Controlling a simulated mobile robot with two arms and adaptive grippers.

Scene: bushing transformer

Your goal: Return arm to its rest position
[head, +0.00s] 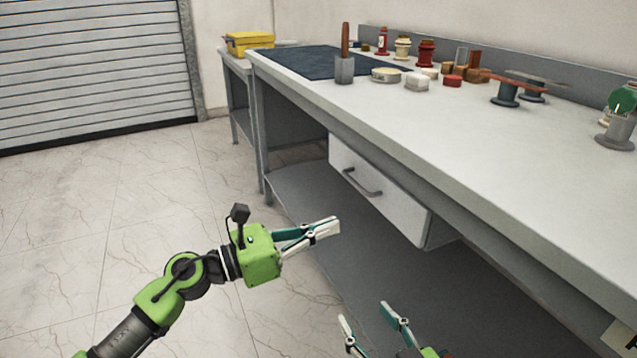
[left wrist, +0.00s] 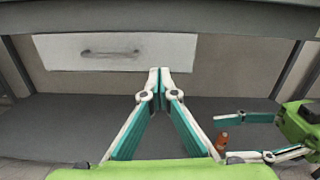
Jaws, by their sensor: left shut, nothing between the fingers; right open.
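My left gripper (head: 336,228) is shut and empty, its fingertips together, in front of the bench and below the level of its top. It also shows in the left wrist view (left wrist: 160,70), its tips in line with the lower area of the drawer front. My right gripper (head: 366,314) is open at the bottom of the head view, with its fingers apart. In the left wrist view the right gripper (left wrist: 220,130) is at the right side. A small orange-brown thing (left wrist: 222,141) shows near its fingers; I cannot tell whether it lies between them.
The bench (head: 470,150) bears a dark mat (head: 305,62), a grey block with a brown rod (head: 345,68) and several small parts. A white drawer (head: 375,190) hangs under its top, and a lower shelf (head: 310,195) is bare. Open floor (head: 110,210) lies left.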

